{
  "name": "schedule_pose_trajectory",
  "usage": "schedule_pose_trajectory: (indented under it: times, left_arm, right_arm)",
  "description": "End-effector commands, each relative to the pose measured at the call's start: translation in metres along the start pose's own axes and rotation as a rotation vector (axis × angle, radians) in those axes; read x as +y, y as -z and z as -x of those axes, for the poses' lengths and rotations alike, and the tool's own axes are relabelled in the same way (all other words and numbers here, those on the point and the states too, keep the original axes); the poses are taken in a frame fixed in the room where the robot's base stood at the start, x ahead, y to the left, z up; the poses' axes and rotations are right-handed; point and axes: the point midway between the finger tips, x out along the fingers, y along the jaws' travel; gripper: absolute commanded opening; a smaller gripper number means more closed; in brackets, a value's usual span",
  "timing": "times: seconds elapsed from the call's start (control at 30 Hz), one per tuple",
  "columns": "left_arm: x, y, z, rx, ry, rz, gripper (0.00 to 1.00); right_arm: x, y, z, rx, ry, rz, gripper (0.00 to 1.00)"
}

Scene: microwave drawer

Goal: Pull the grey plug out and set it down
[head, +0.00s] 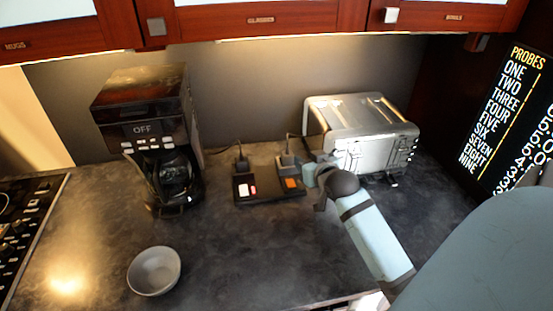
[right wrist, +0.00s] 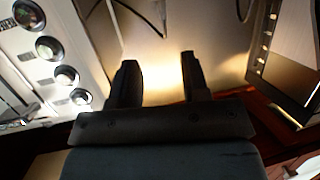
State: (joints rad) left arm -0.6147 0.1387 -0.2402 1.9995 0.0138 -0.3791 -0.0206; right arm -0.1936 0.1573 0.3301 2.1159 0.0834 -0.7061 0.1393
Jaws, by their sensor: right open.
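The grey plug (head: 287,160) stands upright in the right part of a black power strip (head: 268,194) on the counter, with a cord rising behind it. A darker plug (head: 241,163) stands in the strip's left part. My right gripper (head: 309,175) is just right of the grey plug and close to it; I cannot tell whether they touch. In the right wrist view its two black fingers (right wrist: 158,75) are apart with a bright gap between them and nothing held. No plug shows clearly there, only dark cords at the top. My left gripper is not in view.
A silver toaster (head: 362,130) stands close behind my right gripper. A coffee maker (head: 145,130) stands left of the strip. A grey bowl (head: 154,271) sits at the front left, beside a stove (head: 22,225). The front middle counter is clear. Red cabinets (head: 260,18) hang above.

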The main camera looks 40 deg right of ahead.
Motion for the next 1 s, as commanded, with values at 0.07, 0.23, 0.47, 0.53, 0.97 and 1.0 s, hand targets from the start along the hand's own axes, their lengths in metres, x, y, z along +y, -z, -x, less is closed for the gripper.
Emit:
schedule_pose_trajectory:
  times: [0.07,0.23,0.47,0.53,0.97,1.0]
  left_arm:
    - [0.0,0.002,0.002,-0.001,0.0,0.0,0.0]
    - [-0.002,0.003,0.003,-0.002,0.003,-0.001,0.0]
    - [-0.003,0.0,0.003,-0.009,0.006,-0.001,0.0]
    - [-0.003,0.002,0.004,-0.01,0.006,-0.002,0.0]
    - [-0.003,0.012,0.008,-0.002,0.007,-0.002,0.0]
    - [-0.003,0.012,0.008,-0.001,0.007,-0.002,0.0]
  right_arm:
    - [-0.001,0.002,-0.018,-0.001,0.0,-0.001,0.42]
    - [-0.001,0.001,-0.048,-0.001,0.0,-0.001,0.42]
    - [-0.001,0.001,-0.066,0.0,0.001,0.0,0.42]
    - [-0.003,0.002,-0.073,0.0,0.001,0.0,0.42]
    - [-0.005,0.0,-0.115,-0.001,0.001,0.001,0.42]
    - [-0.005,0.0,-0.115,-0.001,0.001,0.001,0.42]
